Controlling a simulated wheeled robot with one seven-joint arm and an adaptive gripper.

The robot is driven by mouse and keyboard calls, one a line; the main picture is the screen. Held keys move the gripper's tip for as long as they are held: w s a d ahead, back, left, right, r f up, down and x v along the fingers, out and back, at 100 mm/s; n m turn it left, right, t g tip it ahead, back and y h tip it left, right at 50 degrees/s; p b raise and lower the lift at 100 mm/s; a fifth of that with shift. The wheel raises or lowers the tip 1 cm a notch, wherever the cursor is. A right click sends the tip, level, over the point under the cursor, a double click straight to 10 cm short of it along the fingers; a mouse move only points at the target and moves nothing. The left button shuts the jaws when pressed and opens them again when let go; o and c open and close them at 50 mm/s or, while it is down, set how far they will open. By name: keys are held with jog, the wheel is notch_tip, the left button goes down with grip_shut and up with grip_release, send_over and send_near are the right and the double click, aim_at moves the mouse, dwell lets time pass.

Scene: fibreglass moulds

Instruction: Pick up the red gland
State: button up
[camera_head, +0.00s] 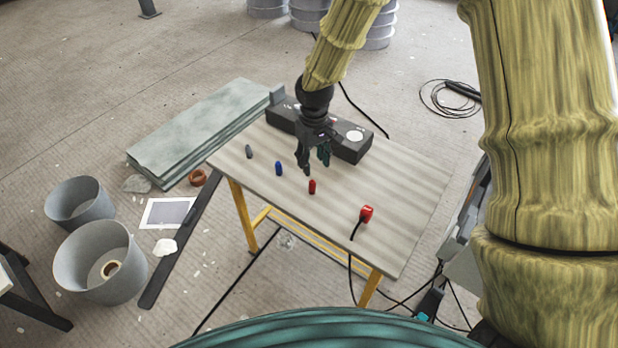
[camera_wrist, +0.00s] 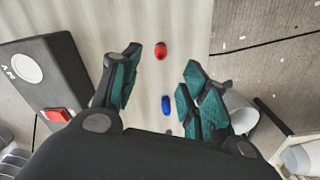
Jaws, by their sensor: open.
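The red gland (camera_head: 312,186) is a small red upright piece on the grey table, near the table's middle. In the wrist view the red gland (camera_wrist: 161,50) shows ahead of my fingertips, roughly between their lines. My gripper (camera_head: 313,160) hangs above the table, behind and above the red gland in the head view. Its teal-padded fingers are spread open and empty in the wrist view (camera_wrist: 160,72). It is apart from the gland.
A blue gland (camera_head: 279,168) and a grey one (camera_head: 249,152) stand left on the table (camera_head: 400,190). A red plug with black cable (camera_head: 366,213) lies near the right front edge. A dark box (camera_head: 350,142) sits at the back. Grey buckets (camera_head: 130,290) stand on the floor.

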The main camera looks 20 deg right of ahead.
aim_at(313, 182)
jog(key=shift+s+f, duration=0.15)
jog(key=shift+f, duration=0.3)
notch_tip(313, 182, down, 4)
jog(key=shift+a+r+p, duration=0.1)
jog(key=shift+r+p, duration=0.05)
jog(key=shift+p, duration=0.15)
jog(key=shift+f, duration=0.35)
jog(key=shift+f+p, duration=0.75)
jog(key=shift+f, duration=1.65)
jog(key=c, duration=0.9)
